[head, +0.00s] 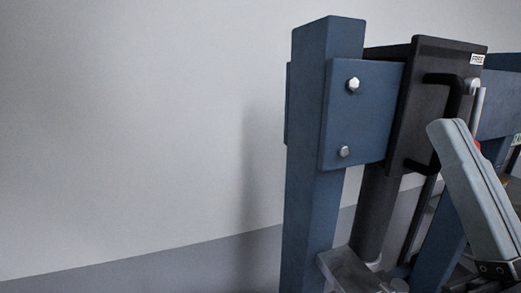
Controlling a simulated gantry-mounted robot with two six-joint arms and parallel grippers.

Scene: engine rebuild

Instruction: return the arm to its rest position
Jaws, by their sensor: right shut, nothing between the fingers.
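My right gripper (449,125) is at the right edge of the head view. Its pale grey fingers point up and to the left, with a thin seam running along them. They are shut with nothing between them. Two dark screws show near the lower end, and the rest of the arm is cut off by the frame. The gripper overlaps a blue steel frame and a dark unit in the picture; I cannot tell how far apart they are. My left gripper is not in view.
A thick blue upright post (309,170) with a bolted plate (366,115) stands right of centre. Beside it is a dark box (432,58) with a black handle (455,95). A grey metal piece (350,270) is low in front. The left side shows only bare pale wall (120,120).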

